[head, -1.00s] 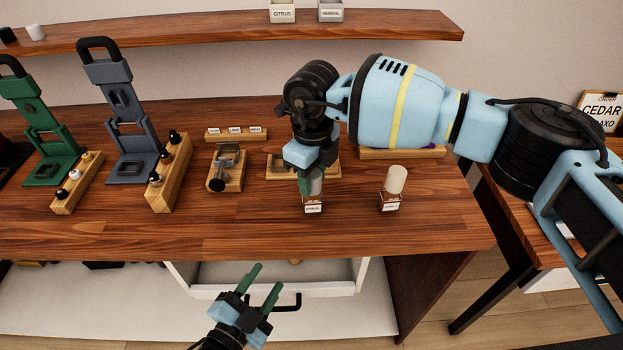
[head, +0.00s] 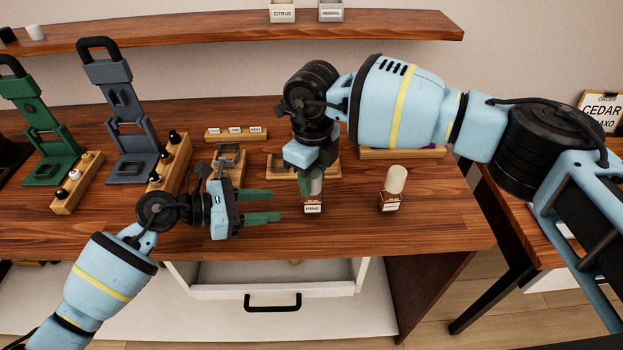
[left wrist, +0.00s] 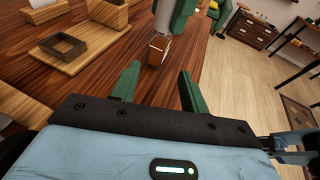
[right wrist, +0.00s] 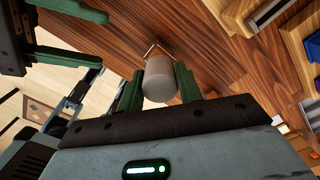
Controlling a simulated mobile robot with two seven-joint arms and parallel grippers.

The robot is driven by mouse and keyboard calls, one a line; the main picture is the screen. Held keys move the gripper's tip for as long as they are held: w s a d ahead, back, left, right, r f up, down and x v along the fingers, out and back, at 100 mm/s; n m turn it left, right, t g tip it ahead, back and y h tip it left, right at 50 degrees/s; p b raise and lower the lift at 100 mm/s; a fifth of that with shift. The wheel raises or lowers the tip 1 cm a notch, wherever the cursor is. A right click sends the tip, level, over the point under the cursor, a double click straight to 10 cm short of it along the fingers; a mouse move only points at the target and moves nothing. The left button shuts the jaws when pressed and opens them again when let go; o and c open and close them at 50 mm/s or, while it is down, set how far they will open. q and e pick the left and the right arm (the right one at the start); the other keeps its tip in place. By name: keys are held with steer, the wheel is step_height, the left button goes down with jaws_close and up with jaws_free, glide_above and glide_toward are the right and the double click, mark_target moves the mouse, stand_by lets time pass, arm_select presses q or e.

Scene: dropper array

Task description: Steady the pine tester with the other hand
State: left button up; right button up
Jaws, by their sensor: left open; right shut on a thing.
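The pine tester (head: 313,206) is a small brown bottle with a white label, standing upright on the wooden counter. My right gripper (head: 314,180) comes down from above and is shut on its pale cap, which shows between the fingers in the right wrist view (right wrist: 160,80). My left gripper (head: 262,206) is open and empty, low over the counter just left of the tester, its fingers pointing at it. In the left wrist view the tester (left wrist: 158,50) is ahead of the open fingers, apart from them.
A second capped bottle (head: 391,190) stands right of the pine tester. Grey (head: 127,110) and green (head: 42,120) stands are at left. An open drawer (head: 275,275) juts below the counter's front edge.

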mark_target(307, 202)
arm_select(q)
steer(key=shift+w+a, duration=0.1)
steer(key=shift+a, duration=0.05)
arm_select(e)
steer(key=shift+c, duration=0.4)
arm_select(q)
steer(key=shift+d+f, duration=0.1)
steer(key=shift+d, duration=0.2)
arm_select(e)
steer(key=shift+c, duration=0.5)
arm_select(q)
steer(key=shift+x, duration=4.75)
steer(key=shift+f, duration=0.1)
steer(key=c, duration=0.6)
steer(key=shift+c, duration=0.7)
